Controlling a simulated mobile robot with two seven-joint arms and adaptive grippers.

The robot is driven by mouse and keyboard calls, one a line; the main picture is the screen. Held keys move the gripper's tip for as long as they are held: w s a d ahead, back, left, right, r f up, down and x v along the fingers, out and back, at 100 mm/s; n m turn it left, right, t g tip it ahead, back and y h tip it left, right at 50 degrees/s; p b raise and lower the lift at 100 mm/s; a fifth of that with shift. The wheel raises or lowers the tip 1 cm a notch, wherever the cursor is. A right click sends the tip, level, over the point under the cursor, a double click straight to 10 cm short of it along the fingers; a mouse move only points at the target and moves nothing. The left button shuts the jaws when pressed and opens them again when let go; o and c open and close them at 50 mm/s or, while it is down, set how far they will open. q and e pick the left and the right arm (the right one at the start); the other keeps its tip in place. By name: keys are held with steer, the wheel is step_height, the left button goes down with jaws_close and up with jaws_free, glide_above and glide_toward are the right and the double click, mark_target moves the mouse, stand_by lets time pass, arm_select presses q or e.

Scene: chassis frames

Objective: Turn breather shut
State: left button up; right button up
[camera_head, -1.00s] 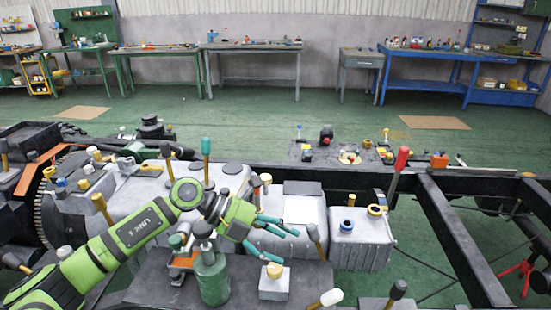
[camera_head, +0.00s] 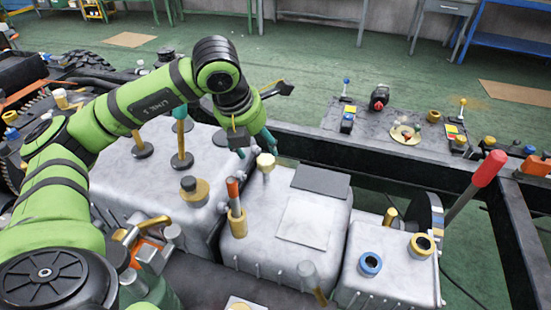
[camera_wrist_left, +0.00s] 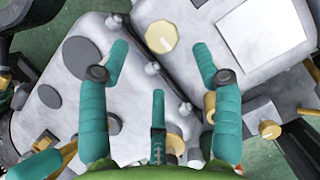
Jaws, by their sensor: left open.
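A cream round cap on a short stem (camera_head: 266,163), which looks like the breather, stands upright near the back left corner of a grey casing (camera_head: 245,240). My left gripper (camera_head: 257,148) hangs above and just behind the cap. Its teal fingers (camera_wrist_left: 160,50) are spread, with the cap between and a little beyond the two outer tips. I see no contact. My right gripper is not in view.
An orange-topped brass fitting (camera_head: 236,210) stands in front of the cap. A red-handled lever (camera_head: 475,186) leans at the right, near blue (camera_head: 370,264) and yellow (camera_head: 422,245) rings. A flat dark plate (camera_head: 320,181) lies right of the cap.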

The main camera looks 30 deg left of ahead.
mark_target(265, 159)
arm_select(q)
steer(key=x, duration=0.3)
steer(key=shift+s+p, duration=0.15)
steer(key=shift+p, duration=0.15)
steer(key=x, duration=0.3)
steer(key=shift+f, duration=0.15)
steer(key=shift+w+f, duration=0.35)
steer(key=shift+f, duration=0.05)
steer(key=c, duration=1)
steer(key=shift+s+r, duration=0.1)
steer(key=shift+c, duration=0.4)
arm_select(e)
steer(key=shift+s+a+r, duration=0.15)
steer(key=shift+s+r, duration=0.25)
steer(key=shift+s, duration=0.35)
